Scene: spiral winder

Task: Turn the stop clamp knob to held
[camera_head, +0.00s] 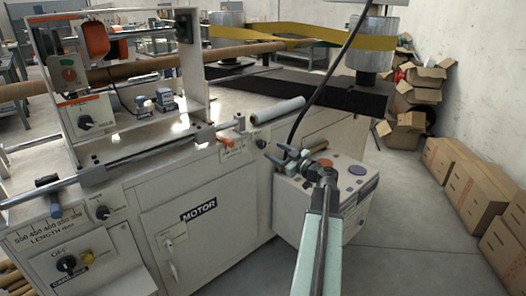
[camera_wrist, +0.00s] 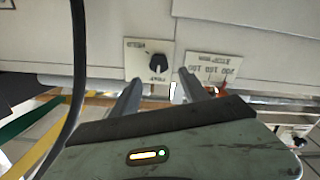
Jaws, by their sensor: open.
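The stop clamp knob (camera_wrist: 157,63) is a small black round knob on a pale label plate in the wrist view. Its plate has small lettering above and below it, too blurred to read surely, and I cannot tell its setting. In the head view the knob (camera_head: 261,143) is on the cabinet front, right of the stop scale. My gripper (camera_head: 281,154) is open and empty, just right of and below the knob. In the wrist view the gripper's two grey fingers (camera_wrist: 160,78) point at the panel, apart on either side below the knob. No contact shows.
A black cable (camera_head: 322,85) hangs down close to my gripper. A pale box with coloured buttons (camera_head: 357,170) stands below. Cardboard boxes (camera_head: 468,180) line the right wall; the floor between is clear.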

